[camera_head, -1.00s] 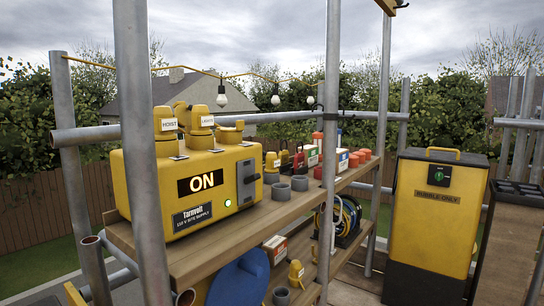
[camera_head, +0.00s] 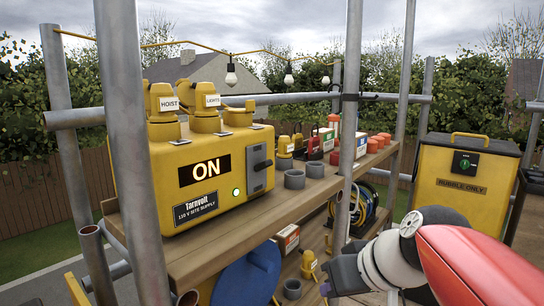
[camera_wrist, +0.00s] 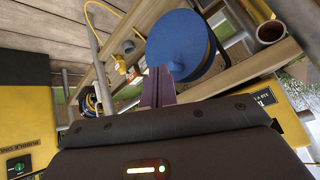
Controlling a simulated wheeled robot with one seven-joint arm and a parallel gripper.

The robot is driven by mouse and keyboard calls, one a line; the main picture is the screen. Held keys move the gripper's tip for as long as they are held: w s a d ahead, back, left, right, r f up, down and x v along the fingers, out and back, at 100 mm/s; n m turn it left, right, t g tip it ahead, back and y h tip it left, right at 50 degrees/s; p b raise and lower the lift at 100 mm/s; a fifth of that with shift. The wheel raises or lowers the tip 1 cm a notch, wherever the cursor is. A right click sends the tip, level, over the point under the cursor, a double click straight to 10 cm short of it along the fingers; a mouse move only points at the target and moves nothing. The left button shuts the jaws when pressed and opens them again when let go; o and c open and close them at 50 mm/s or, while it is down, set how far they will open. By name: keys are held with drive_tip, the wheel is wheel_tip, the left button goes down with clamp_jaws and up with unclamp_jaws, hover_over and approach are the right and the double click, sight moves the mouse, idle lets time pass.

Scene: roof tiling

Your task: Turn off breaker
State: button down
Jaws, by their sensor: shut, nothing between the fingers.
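The yellow power supply box (camera_head: 165,176) stands on the upper wooden shelf in the head view. Its display (camera_head: 199,173) reads ON and a green lamp glows beside it. The breaker (camera_head: 257,170) is a grey panel with a dark lever handle on the right of the box front. A corner of the yellow box (camera_wrist: 288,118) also shows at the right of the wrist view. My gripper (camera_head: 330,289) is at the lower right, below the breaker and clear of it. In the wrist view my gripper's fingers (camera_wrist: 157,86) are together and empty, pointing towards a blue disc.
Upright scaffold poles (camera_head: 133,150) (camera_head: 348,125) stand before the shelf on both sides of the breaker. Grey rings (camera_head: 294,179) sit on the shelf right of the box. The blue disc (camera_head: 245,278) is below. A yellow rubble bin (camera_head: 462,190) stands right.

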drive_tip(key=w+a+r+n+t+y, duration=0.2)
drive_tip(key=w+a+r+n+y, duration=0.15)
drive_tip(key=w+r, duration=0.6)
drive_tip(key=n+t+y, duration=0.1)
drive_tip(key=n+y, duration=0.2)
drive_tip(key=y, duration=0.1)
approach(263, 165)
wheel_tip(263, 165, up, 2)
drive_tip(key=d, duration=0.2)
drive_tip(key=shift+r+b, duration=0.15)
drive_tip(key=shift+b, duration=0.15)
drive_tip(key=p+x, duration=0.2)
drive_tip(key=x, duration=0.8)
drive_tip(key=shift+r, duration=0.15)
